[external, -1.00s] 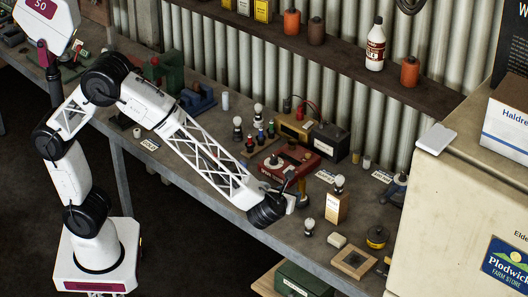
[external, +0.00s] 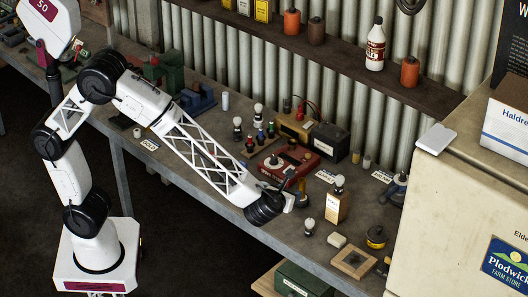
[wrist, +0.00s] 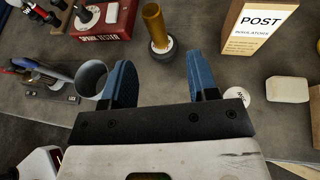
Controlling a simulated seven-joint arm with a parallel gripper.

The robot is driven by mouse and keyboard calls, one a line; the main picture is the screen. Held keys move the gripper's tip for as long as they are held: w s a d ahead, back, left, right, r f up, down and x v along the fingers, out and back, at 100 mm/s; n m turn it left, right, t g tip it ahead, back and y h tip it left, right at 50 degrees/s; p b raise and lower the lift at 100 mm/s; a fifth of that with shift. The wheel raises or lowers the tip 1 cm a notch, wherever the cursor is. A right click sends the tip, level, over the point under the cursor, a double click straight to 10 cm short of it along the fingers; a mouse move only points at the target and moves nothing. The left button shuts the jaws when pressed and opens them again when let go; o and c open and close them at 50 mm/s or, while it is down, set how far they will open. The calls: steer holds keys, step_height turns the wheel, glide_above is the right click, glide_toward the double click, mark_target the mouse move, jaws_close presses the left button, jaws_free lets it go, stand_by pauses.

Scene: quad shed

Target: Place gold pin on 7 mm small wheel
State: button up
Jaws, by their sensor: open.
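The gold pin (wrist: 154,24) is a gold cylinder standing upright in the wrist view. Its lower end meets a small dark wheel with a pale rim (wrist: 163,50), and I cannot tell whether it sits in the wheel's hole or just on top. My gripper (wrist: 160,60) is open, with blue fingers left and right of the wheel and nothing held. The pin and wheel show just beyond the fingertips, with clear space between. In the external view, the pin (external: 303,187) shows beside my gripper, low over the bench; its base is hard to make out there.
A red tester box (wrist: 100,22) stands to the left, and a POST insulators box (wrist: 258,30) to the right.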

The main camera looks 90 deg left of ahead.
step_height(320, 180, up, 10)
steer(key=s+d+m+t+h, duration=0.1)
steer(key=m+t+h, duration=0.5)
steer(key=m, duration=0.8)
steer(key=s+d+r+m+g+h, duration=0.15)
steer(key=s+r+m+h, duration=0.35)
steer(key=s+m, duration=0.55)
steer(key=s+a+f+m+g, duration=0.1)
steer(key=s+a+m+g, duration=0.1)
steer(key=s+m, duration=0.5)
steer(key=s+a+f+m+g, duration=0.2)
steer(key=s+m+g, duration=0.2)
steer(key=s+m, duration=0.4)
steer(key=s+a+f+m+g, duration=0.1)
steer(key=s+a+m+g, duration=0.2)
steer(key=s+m, duration=0.4)
steer(key=s, duration=0.8)
steer(key=shift+f+m, duration=0.3)
steer(key=shift+m, duration=0.05)
